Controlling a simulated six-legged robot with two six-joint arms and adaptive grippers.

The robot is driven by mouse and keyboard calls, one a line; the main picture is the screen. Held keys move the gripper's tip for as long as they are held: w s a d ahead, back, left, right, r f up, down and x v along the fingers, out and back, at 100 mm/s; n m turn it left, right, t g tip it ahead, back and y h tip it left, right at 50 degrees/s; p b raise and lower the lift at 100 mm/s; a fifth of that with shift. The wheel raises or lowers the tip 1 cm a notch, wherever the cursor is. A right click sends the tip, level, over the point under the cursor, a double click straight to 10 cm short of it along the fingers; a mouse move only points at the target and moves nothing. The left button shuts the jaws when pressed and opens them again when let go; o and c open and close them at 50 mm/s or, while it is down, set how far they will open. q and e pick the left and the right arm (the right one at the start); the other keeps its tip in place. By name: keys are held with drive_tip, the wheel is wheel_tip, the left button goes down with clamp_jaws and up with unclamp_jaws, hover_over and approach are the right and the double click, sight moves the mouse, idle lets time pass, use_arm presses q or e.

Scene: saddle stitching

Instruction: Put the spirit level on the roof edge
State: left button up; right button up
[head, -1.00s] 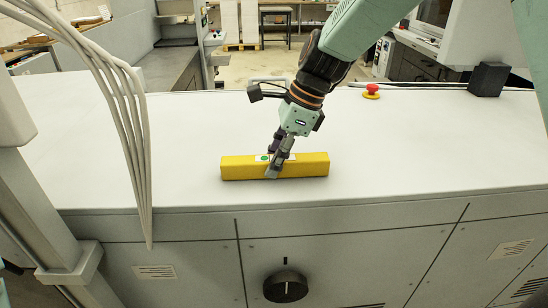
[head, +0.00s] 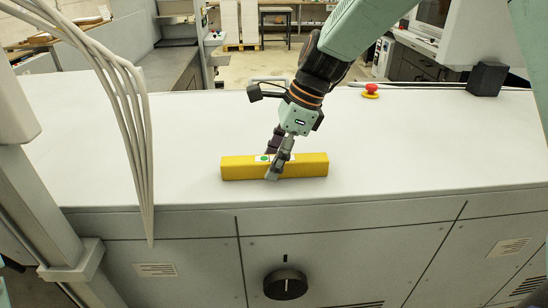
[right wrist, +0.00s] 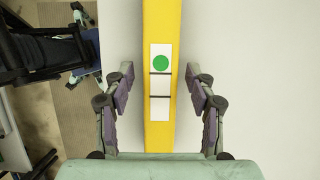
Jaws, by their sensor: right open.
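The yellow spirit level (head: 308,166) lies flat on the white top of the machine in the head view. It has a white label with a green dot, clear in the right wrist view (right wrist: 160,120). My right gripper (head: 272,172) is at the middle of the level, with a finger in front of its near side. In the right wrist view my right gripper (right wrist: 160,100) is open, one finger on each side of the level, with gaps showing between the fingers and the level. My left gripper does not show. I see no roof edge that I can identify.
A red emergency button (head: 370,91) and a black box (head: 487,79) stand at the back right of the white top (head: 420,150). Pale cables (head: 125,120) hang at the left. A black knob (head: 285,284) is on the front panel. The top around the level is clear.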

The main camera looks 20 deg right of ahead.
drive_tip(key=w+v, duration=0.1)
drive_tip(key=v, duration=1.1)
drive_tip(key=shift+s, duration=0.3)
drive_tip(key=shift+d, duration=0.1)
drive_tip(key=shift+s, duration=0.25)
